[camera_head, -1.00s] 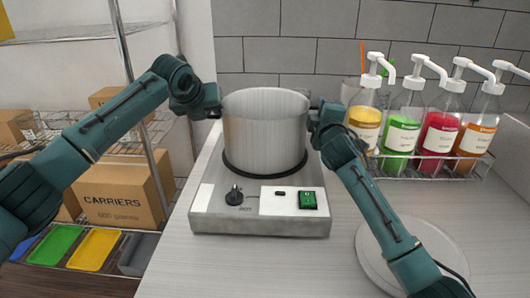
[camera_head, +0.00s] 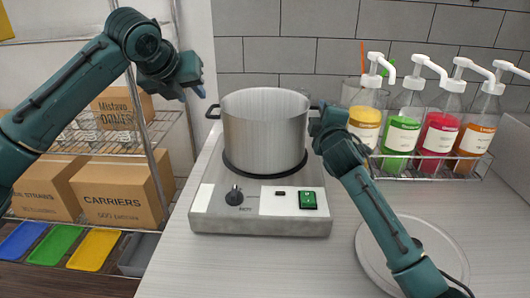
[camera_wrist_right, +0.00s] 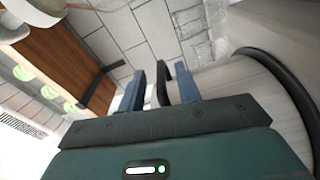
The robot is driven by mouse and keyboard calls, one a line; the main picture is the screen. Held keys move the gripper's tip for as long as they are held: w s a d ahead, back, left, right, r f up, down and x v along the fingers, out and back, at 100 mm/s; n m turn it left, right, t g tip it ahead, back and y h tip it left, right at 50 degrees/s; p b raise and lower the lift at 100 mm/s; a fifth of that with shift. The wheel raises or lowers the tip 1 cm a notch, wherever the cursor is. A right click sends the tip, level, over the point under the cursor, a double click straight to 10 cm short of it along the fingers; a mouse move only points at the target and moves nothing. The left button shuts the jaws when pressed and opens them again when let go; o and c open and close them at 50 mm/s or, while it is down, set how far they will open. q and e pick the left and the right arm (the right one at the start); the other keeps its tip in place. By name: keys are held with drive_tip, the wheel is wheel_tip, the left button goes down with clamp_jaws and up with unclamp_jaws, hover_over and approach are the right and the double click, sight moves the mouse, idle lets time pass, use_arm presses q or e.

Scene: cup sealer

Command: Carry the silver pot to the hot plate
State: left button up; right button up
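The silver pot (camera_head: 264,135) stands upright on the hot plate (camera_head: 215,215), inside its black ring. Its black left handle (camera_head: 212,111) is free. My left gripper (camera_head: 192,92) is above and to the left of that handle, apart from the pot, with its fingertips apart and empty. My right gripper (camera_head: 318,117) is at the pot's right handle and partly hides it. In the right wrist view, the two blue fingers of my right gripper (camera_wrist_right: 162,92) stand apart with a black handle (camera_wrist_right: 164,80) between them and gaps on both sides.
Several pump bottles (camera_head: 404,122) stand in a wire rack to the right of the pot. A round grey plate (camera_head: 375,258) lies on the counter (camera_head: 330,275) under my right arm. A wire shelf with cardboard boxes (camera_head: 120,192) is at the left. A tiled wall is behind.

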drive_tip(key=s, duration=1)
drive_tip(key=shift+f, duration=0.15)
